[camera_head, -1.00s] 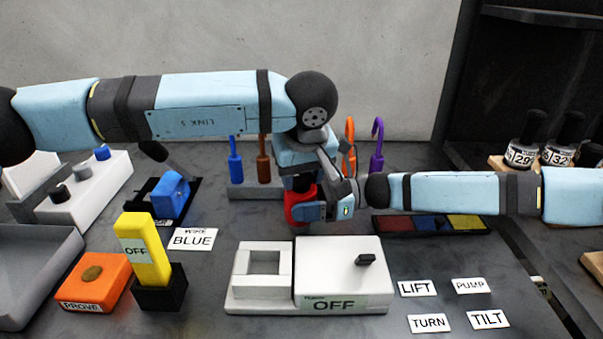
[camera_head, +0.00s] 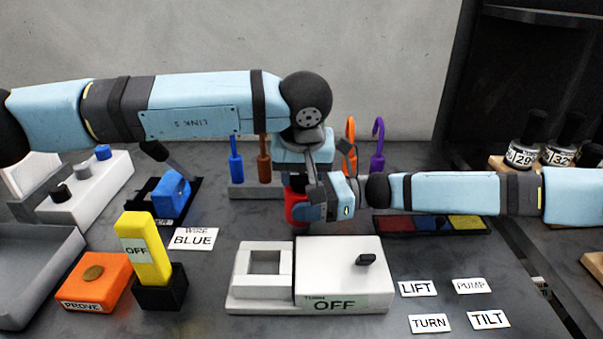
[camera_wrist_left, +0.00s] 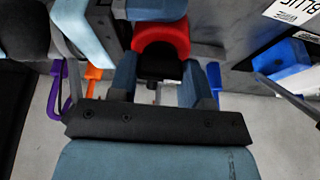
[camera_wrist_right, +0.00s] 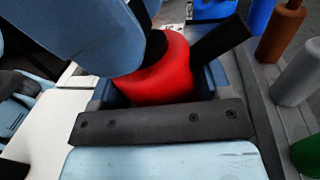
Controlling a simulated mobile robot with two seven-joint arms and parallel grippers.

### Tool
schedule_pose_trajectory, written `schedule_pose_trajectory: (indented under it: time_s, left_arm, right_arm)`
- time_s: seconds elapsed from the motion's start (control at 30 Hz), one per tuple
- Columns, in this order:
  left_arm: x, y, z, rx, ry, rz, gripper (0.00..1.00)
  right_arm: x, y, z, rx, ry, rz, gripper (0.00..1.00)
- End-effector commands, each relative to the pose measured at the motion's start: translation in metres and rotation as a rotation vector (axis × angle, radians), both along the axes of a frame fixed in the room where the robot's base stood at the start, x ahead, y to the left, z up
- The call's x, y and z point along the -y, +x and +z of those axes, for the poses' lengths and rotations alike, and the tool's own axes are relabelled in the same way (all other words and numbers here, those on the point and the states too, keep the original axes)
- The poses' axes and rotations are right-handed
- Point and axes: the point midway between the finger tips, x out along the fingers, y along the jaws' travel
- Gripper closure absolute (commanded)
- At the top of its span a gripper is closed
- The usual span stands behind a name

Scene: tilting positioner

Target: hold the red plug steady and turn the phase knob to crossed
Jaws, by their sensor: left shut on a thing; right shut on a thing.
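The red plug (camera_head: 297,207) stands upright at the middle of the bench, mostly hidden by my grippers in the head view. My right gripper (camera_wrist_right: 160,88) comes from the right and is shut around the red body, a finger on each side. My left gripper (camera_wrist_left: 160,75) comes from above. It is shut on a dark part at the plug's top, which looks like the phase knob (camera_wrist_left: 160,67). In the right wrist view, the red body (camera_wrist_right: 160,75) shows below that dark top. The knob's marking and exact angle are hidden.
A white box (camera_head: 340,260) labelled OFF stands in front of the grippers. A rack with a blue tool (camera_head: 236,165) and other tools is behind. A yellow block (camera_head: 143,245) and an orange box (camera_head: 95,280) are at front left. Label cards lie at front right.

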Motion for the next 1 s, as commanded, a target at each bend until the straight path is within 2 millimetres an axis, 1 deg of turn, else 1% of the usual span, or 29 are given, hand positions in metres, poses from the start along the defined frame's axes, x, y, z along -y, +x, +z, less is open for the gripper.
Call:
schedule_pose_trajectory:
  time_s: [0.07,0.1,0.17,0.2,0.47,0.57,0.67,1.0]
  left_arm:
    - [0.0,0.0,0.0,0.0,0.0,0.0,0.79]
    - [0.0,0.0,0.0,0.0,0.0,0.0,0.53]
    - [0.0,0.0,0.0,0.0,0.0,0.0,0.4]
    - [0.0,0.0,0.0,0.0,0.0,0.0,0.31]
    - [0.0,0.0,0.0,0.0,0.0,0.001,0.3]
    - [0.0,-0.001,0.005,0.001,0.0,0.001,0.3]
    - [0.001,-0.005,0.016,0.001,-0.003,0.001,0.3]
    - [0.002,-0.027,0.083,0.002,-0.001,0.001,0.3]
  right_arm:
    - [0.001,0.001,0.0,-0.001,0.0,-0.003,0.59]
    - [0.001,0.001,0.0,-0.001,0.0,-0.003,0.59]
    - [0.001,0.001,0.0,-0.001,0.0,-0.003,0.59]
    - [0.001,0.001,0.0,-0.001,0.0,-0.003,0.59]
    - [0.0,0.0,0.0,0.0,0.0,-0.001,0.59]
    - [0.0,0.0,0.001,0.0,0.001,-0.001,0.59]
    - [0.0,0.0,0.001,0.001,0.001,0.0,0.59]
    - [0.0,0.0,0.001,0.001,0.001,0.0,0.59]
